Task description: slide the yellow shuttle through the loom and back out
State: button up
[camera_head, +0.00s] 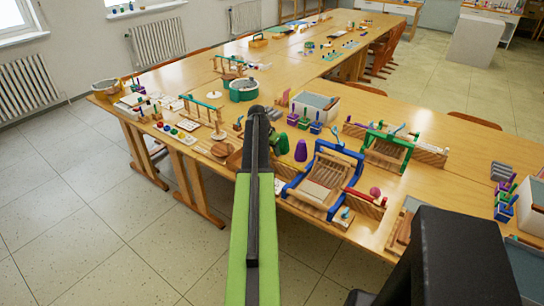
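A small loom with a blue frame (348,153) stands near the table's front edge, with pale threads across it. A second loom with a green frame (404,156) stands behind it to the right. I cannot pick out a yellow shuttle in this view. A long red piece (366,197) lies at the right side of the blue loom. My green and black arm reaches up from the bottom, left of the blue loom.
The long wooden table (458,167) is crowded here. A purple cone (301,151) stands between my arm and the blue loom. A grey-topped bin (315,106) stands behind them. Beads, racks and a green round tub (243,90) are left and behind. The floor at left is clear.

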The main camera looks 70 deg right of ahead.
jog(key=shift+c, duration=0.5)
grip_shut()
dwell(0.8)
